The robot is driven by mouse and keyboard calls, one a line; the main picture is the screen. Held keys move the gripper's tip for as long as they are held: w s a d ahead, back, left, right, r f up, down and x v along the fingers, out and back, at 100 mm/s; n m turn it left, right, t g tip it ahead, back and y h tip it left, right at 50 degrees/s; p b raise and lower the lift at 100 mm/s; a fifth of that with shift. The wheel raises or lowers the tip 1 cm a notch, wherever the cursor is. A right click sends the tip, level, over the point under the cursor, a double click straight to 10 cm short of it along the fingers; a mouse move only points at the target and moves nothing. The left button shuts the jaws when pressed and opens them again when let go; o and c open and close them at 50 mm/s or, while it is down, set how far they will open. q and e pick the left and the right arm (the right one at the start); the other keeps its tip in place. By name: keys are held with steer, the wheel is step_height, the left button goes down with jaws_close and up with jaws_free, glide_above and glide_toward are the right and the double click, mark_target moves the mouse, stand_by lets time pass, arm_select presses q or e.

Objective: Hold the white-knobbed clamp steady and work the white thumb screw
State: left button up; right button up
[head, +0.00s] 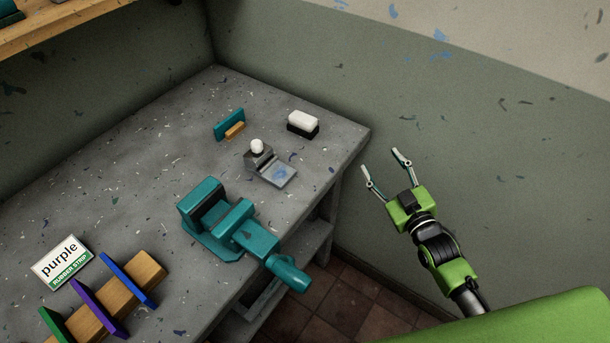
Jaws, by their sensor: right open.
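The white-knobbed clamp (257,158) is a small grey block on the workbench, with a white rounded knob (257,146) on top. A flat grey plate with a blue patch (279,174) adjoins it at its lower right. I cannot tell whether the white knob is the thumb screw. My right gripper (385,169) is open and empty, off the bench's right edge and to the right of the clamp. My left gripper is not in view.
A teal vise (225,221) stands at the bench's (130,180) front edge, its handle jutting out. Behind are a white-topped black block (303,123) and a teal piece (229,124).

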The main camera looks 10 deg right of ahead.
steer(key=s+a+r+n+t+y, duration=0.1)
steer(key=a+r+n+y, duration=0.2)
steer(key=a+r, duration=0.55)
steer(key=s+a+r+n+t+y, duration=0.1)
steer(key=a+r+n+y, duration=0.2)
steer(key=r, duration=1)
steer(key=m+g+y, duration=0.2)
steer(key=m+g, duration=0.2)
steer(key=g, duration=0.5)
glide_toward(270, 168)
steer(key=shift+d+r, duration=0.1)
steer(key=shift+r, duration=0.25)
steer(key=shift+f, duration=0.2)
steer(key=x, duration=0.7)
steer(key=shift+w+a, duration=0.2)
steer(key=shift+a, duration=0.05)
steer(key=c, duration=1.3)
steer(key=shift+f, duration=0.2)
